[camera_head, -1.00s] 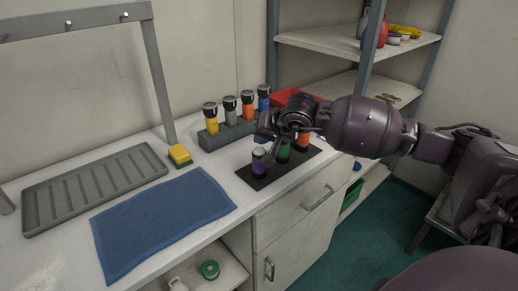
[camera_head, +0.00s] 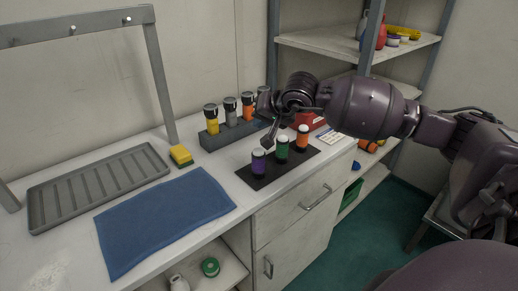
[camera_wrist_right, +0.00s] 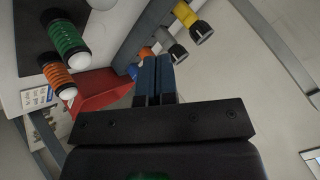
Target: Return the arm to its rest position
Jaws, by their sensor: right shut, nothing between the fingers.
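My right arm (camera_head: 365,106) reaches in from the right over the counter. Its gripper (camera_head: 267,143) is shut and empty, above the dark mat (camera_head: 261,184), behind the purple cylinder (camera_head: 258,163). A green cylinder (camera_head: 282,150) and an orange cylinder (camera_head: 302,138) stand upright in the same row on the mat. In the right wrist view the closed blue-tipped fingers (camera_wrist_right: 154,76) hold nothing. The green cylinder (camera_wrist_right: 66,38) and the orange one (camera_wrist_right: 58,78) show at the left there, apart from the fingers. My left gripper is not in view.
A grey rack (camera_head: 218,139) behind the mat holds capped cylinders, partly hidden by my arm. A red box (camera_head: 310,119) stands to the right. A blue cloth (camera_head: 165,219), grey tray (camera_head: 96,188) and yellow sponge (camera_head: 180,154) lie left. Shelves (camera_head: 330,41) stand behind my arm.

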